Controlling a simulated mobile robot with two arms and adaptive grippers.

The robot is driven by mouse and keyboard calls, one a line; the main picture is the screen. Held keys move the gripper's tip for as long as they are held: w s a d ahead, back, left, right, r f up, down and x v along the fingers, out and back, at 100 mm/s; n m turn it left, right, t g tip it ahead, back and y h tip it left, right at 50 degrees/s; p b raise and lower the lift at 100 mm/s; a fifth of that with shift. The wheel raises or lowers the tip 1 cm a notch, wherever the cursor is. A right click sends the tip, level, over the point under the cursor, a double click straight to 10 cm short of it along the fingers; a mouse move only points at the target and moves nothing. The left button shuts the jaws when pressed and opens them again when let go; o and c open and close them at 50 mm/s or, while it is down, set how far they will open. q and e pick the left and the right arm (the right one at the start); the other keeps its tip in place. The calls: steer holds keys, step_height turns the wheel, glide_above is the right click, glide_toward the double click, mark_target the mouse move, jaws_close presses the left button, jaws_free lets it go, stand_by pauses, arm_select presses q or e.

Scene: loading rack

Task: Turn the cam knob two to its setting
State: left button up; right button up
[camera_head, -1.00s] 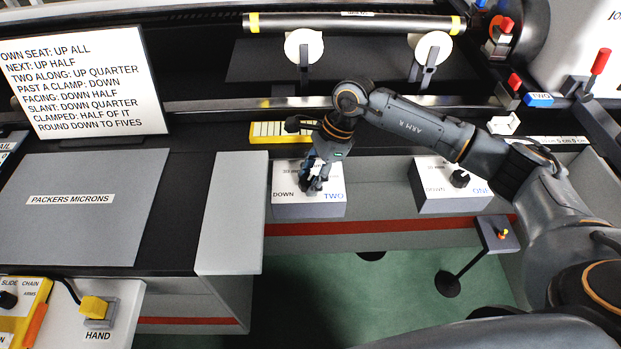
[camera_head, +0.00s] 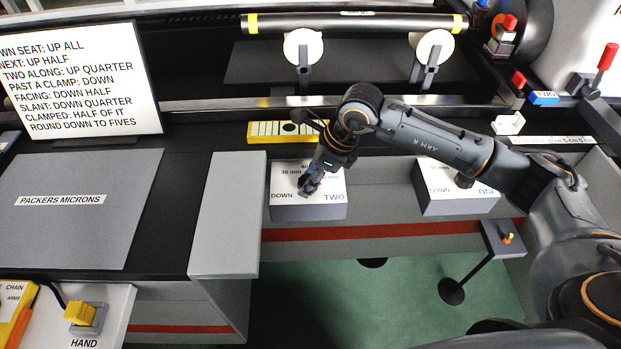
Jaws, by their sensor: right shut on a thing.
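The cam knob two box (camera_head: 308,212) is a grey block with a white top marked DOWN and TWO, at the middle of the head view. My right gripper (camera_head: 308,186) reaches down onto its top and is shut on the knob, which the fingers mostly hide. The knob's pointer and exact setting cannot be read. The box marked ONE (camera_head: 458,205) stands to the right, its knob partly covered by my right arm. My left gripper does not show.
A sign (camera_head: 75,75) with rules stands at the upper left. A grey plate marked PACKERS MICRONS (camera_head: 70,225) lies below it. A yellow-edged strip (camera_head: 268,133) lies behind box TWO. A long dark roller (camera_head: 350,23) spans the back. Green floor shows in front.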

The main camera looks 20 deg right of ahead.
stand_by(0.3)
steer(key=o, duration=1.1)
steer(key=shift+o, duration=0.2)
steer(key=v, duration=1.2)
steer(key=shift+a, duration=0.1)
